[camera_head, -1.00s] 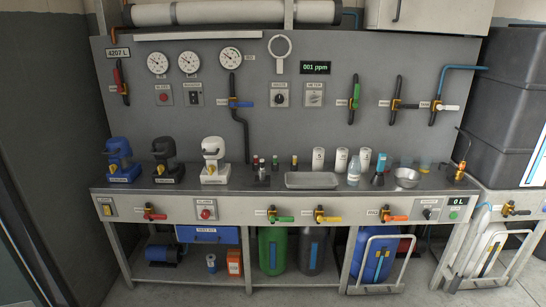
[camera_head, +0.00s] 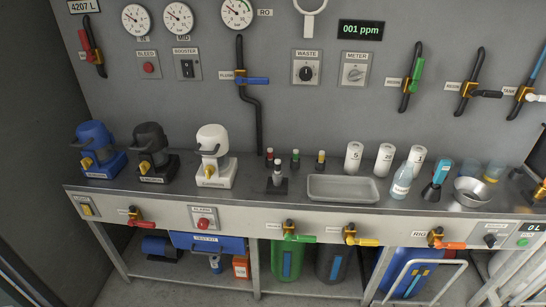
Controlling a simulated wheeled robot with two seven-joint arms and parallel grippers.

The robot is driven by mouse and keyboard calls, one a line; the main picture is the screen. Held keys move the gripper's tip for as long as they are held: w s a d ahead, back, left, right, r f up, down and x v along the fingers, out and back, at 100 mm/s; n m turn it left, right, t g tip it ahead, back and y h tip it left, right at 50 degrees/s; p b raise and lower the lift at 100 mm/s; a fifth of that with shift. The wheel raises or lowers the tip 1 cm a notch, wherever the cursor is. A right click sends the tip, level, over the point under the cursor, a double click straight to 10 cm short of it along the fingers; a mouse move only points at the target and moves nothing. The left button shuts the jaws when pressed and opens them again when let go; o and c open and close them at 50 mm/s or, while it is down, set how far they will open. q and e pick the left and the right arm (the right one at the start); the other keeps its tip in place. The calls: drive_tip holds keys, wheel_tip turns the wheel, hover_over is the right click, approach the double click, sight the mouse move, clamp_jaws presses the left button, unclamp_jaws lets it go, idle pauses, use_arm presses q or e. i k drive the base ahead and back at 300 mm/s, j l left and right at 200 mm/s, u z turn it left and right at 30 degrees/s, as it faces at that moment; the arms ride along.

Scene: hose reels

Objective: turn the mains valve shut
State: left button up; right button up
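I cannot tell which valve is the mains valve, since most valve labels are too small to read. A red-handled valve (camera_head: 90,45) sits on a black pipe at the upper left of the wall panel, its lever roughly upright. Another red-handled valve (camera_head: 139,218) is on the bench front at the left, its lever pointing right. A blue-handled valve (camera_head: 248,80) is mid-panel with its lever pointing right. Green (camera_head: 296,236), yellow (camera_head: 358,238) and orange (camera_head: 444,242) lever valves line the bench front, the orange one labelled RIG. Neither gripper is in view.
The bench top (camera_head: 250,200) holds blue (camera_head: 97,150), black (camera_head: 153,152) and white (camera_head: 212,155) machines, a tray (camera_head: 343,189), white canisters and a bottle (camera_head: 402,182). Green (camera_head: 416,75) and black (camera_head: 470,90) lever valves are on the right panel. Containers stand below.

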sight(90, 58)
drive_tip(key=u, duration=1.25)
